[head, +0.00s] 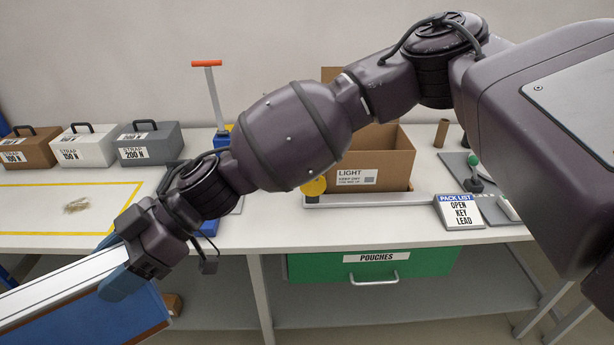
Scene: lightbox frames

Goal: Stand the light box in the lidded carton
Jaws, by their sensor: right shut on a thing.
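The light box (95,322), a flat blue case with a white and silver edge, is at the lower left, tilted and partly cut off by the picture's edge. My right gripper (120,280) is shut on its upper edge and holds it in the air in front of the table. The lidded carton (393,170) is brown, labelled LIGHT, and stands on the table right of centre. Its visible front and right walls are upright; a brown panel rises behind. My right arm covers its left part, and its inside is mostly hidden. My left gripper is not in view.
Strap boxes (150,145) and a yellow-outlined area (60,210) are at the left of the table. An orange-handled tool (210,90) stands behind my arm. A pack list sign (460,212) is right of the carton. A green pouches drawer (375,263) sits below the tabletop.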

